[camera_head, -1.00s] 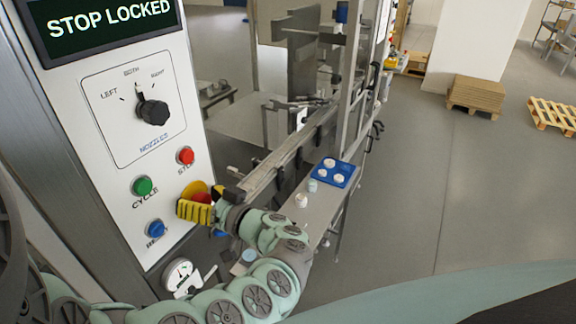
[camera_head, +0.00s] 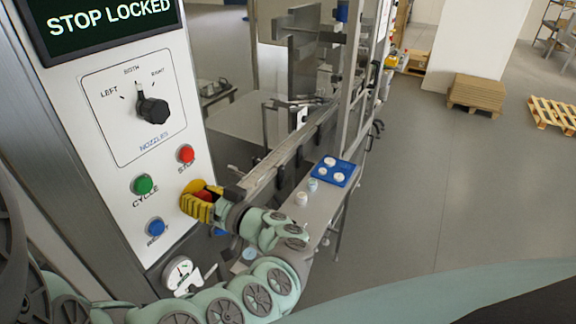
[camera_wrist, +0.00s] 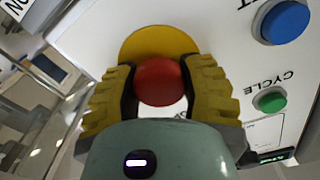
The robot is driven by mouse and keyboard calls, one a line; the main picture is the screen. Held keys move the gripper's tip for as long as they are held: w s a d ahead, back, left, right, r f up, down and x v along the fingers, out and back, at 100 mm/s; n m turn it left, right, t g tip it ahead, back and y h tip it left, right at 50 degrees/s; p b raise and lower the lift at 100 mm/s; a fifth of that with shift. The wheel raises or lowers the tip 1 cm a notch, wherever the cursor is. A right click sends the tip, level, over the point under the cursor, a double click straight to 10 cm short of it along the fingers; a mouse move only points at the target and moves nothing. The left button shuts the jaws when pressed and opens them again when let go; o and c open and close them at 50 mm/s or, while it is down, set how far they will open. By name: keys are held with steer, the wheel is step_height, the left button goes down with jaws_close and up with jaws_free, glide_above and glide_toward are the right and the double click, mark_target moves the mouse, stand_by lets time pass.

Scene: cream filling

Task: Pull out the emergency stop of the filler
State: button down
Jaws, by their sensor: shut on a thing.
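The emergency stop is a red mushroom button (camera_wrist: 160,80) on a round yellow backing (camera_wrist: 157,42) on the filler's white panel. In the wrist view it sits between the two yellow ribbed fingers of my gripper (camera_wrist: 165,88), which is shut on it, one finger on each side. In the head view the gripper (camera_head: 200,200) is at the panel's lower right, and a bit of the red button (camera_head: 206,195) shows between the fingers. The filler's display (camera_head: 103,20) reads "STOP LOCKED".
Close to the gripper are the red stop button (camera_head: 186,154), green cycle button (camera_head: 142,185) and blue reset button (camera_head: 155,228). A blue tray (camera_head: 343,168) with white jars stands at right.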

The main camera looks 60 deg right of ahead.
steer(key=shift+s, duration=0.65)
steer(key=shift+c, duration=1.9)
jaws_free()
steer(key=shift+s+d, duration=0.1)
steer(key=shift+s, duration=0.1)
steer(key=s, duration=1.1)
steer(key=shift+s+d, duration=0.35)
steer(key=shift+d, duration=0.1)
steer(key=shift+s, duration=0.15)
